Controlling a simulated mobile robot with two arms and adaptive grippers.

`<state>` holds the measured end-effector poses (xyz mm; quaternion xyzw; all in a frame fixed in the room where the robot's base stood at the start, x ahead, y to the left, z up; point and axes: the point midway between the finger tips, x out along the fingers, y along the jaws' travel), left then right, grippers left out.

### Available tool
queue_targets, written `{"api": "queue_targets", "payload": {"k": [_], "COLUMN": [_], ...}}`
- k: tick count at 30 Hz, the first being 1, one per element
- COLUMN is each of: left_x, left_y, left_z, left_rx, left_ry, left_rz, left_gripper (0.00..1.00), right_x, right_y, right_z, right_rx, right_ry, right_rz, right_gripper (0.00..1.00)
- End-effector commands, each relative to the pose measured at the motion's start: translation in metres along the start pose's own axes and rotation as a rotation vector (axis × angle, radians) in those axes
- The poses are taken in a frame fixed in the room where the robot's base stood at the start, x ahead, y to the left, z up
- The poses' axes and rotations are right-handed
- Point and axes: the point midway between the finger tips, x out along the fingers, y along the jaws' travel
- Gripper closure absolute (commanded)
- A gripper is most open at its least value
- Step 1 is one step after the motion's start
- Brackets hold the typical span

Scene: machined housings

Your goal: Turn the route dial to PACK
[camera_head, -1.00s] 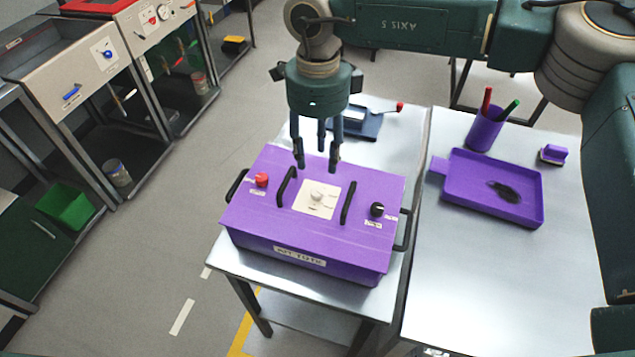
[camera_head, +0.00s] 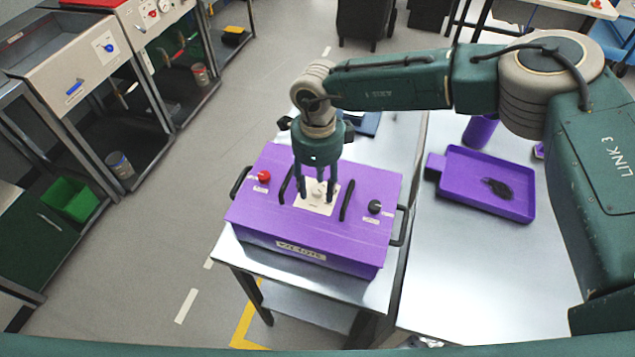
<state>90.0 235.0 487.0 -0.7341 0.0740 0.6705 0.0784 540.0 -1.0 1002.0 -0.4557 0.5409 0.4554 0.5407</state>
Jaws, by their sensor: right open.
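A purple box (camera_head: 300,231) with black handles stands on a metal table. On its top is a pale square plate with a small light dial (camera_head: 318,193); its lettering is too small to read. A red knob (camera_head: 264,177) is left of the plate and a black knob (camera_head: 375,207) is right of it. My right gripper (camera_head: 317,197) points down with its fingers open around or just above the light dial; I cannot tell whether they touch it. The fingers partly hide the plate. My left gripper is not in view.
Two black bar handles (camera_head: 347,200) rise from the box top, flanking the plate close to the fingers. A purple tray (camera_head: 485,185) and purple cup (camera_head: 480,131) stand on the right table. A dark blue item (camera_head: 362,123) lies behind the box.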

Motion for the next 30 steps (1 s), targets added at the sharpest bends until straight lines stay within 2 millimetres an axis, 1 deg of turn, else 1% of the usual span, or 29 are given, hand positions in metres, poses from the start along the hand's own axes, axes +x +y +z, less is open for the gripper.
{"api": "queue_targets", "payload": {"k": [1,7,30], "left_x": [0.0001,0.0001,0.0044], "left_y": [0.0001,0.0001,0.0], "left_z": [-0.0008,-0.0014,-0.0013], "left_rx": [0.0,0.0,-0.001], "left_ry": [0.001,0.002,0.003], "left_rz": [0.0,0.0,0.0], "left_gripper": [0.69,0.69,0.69], "right_x": [-0.0002,-0.0006,-0.0009], "right_y": [0.0,-0.0001,-0.0005], "right_z": [0.0001,0.0001,0.0005], "right_rx": [0.0,0.0,-0.022], "right_ry": [0.0,0.0,-0.002], "right_rz": [0.0,0.0,-0.001], "right_gripper": [0.6,1.0,1.0]}}
